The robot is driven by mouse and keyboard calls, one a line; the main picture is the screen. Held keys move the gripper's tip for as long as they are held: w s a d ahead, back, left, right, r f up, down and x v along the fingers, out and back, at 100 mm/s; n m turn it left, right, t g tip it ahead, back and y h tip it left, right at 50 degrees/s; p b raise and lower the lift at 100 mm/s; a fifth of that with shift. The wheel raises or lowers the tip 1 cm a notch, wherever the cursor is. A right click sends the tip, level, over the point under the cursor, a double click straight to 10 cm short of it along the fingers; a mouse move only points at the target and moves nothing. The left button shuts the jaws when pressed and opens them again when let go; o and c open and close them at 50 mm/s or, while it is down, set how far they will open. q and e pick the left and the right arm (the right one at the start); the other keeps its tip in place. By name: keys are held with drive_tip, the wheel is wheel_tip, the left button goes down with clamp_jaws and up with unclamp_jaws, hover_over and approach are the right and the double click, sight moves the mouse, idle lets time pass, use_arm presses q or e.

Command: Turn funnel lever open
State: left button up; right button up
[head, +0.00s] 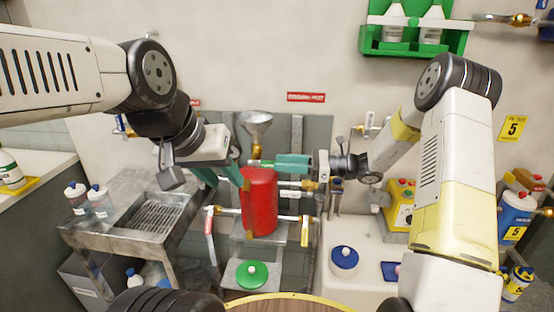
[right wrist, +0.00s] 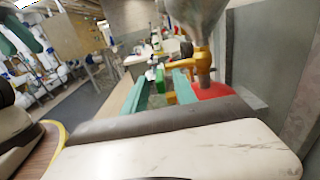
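In the right wrist view the funnel (right wrist: 198,18) has a brass valve (right wrist: 192,63), and the green lever (right wrist: 160,77) shows between the fingertips. My right gripper (head: 278,165) points left at the lever, its teal fingers apart; contact is unclear. A red canister (head: 260,205) is upright below the funnel. My left gripper (head: 222,174) is at the canister's upper left side; whether it grips the canister is unclear.
A grey metal cart (head: 120,215) with white bottles (head: 98,200) stands left. A green round lid (head: 252,274) sits below the canister. Pipes with valves run along the wall close behind.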

sight(272, 162)
drive_tip(key=shift+a, duration=1.8)
clamp_jaws()
